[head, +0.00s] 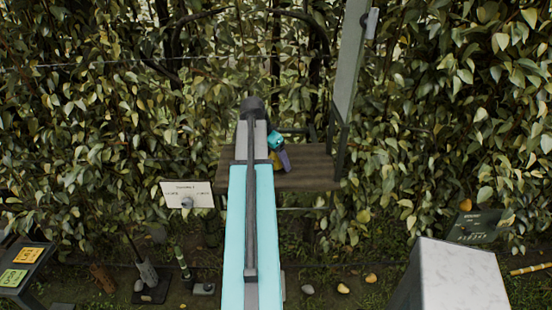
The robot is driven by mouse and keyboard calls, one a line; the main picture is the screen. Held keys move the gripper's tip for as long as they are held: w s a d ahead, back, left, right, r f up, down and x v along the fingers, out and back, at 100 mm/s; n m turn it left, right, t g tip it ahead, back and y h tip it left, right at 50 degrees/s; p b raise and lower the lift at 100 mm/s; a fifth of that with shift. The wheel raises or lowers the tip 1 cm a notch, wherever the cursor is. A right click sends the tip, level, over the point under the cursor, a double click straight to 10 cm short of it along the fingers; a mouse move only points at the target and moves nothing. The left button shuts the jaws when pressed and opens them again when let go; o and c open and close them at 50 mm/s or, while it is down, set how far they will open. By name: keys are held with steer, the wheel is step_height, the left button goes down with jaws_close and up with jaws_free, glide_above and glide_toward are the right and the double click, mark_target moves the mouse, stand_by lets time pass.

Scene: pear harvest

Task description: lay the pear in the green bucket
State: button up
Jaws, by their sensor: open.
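My teal arm reaches up the middle of the head view over a brown wooden bench. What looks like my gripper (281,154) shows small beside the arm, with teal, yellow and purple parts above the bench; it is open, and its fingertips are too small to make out. No pear shows in it. A yellow-orange, pear-like fruit (484,195) hangs in the hedge at the right. Several yellowish round things, perhaps fallen pears, lie on the ground, one of them (371,278) right of my arm. I see no green bucket; my arm hides part of the bench and ground.
The wooden bench (310,167) stands before a dense leafy hedge, with a grey-green post (350,65) rising at its right. A white sign (187,194) stands left of my arm. A pale-topped block (462,277) is at lower right, a dark stand with labels (22,268) at lower left.

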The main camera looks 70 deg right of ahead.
steer(key=shift+f, duration=0.25)
stand_by(0.4)
steer(key=c, duration=1.4)
steer(key=shift+d+r, duration=0.1)
steer(key=shift+r, duration=0.05)
steer(key=shift+r+b, duration=0.95)
steer(key=shift+r, duration=0.5)
steer(key=shift+s+a+r, duration=0.1)
steer(key=shift+a, duration=0.1)
steer(key=shift+s+a+r+b, duration=0.25)
steer(key=shift+s+a+b, duration=0.65)
steer(key=shift+a, duration=1.5)
steer(key=shift+s+a+r+b, duration=0.3)
steer(key=shift+s+a+b, duration=0.6)
steer(key=shift+a, duration=1.55)
steer(key=shift+s+a+r+b, duration=0.25)
steer(key=shift+s+a+b, duration=0.6)
steer(key=shift+a, duration=1.55)
steer(key=shift+s, duration=0.25)
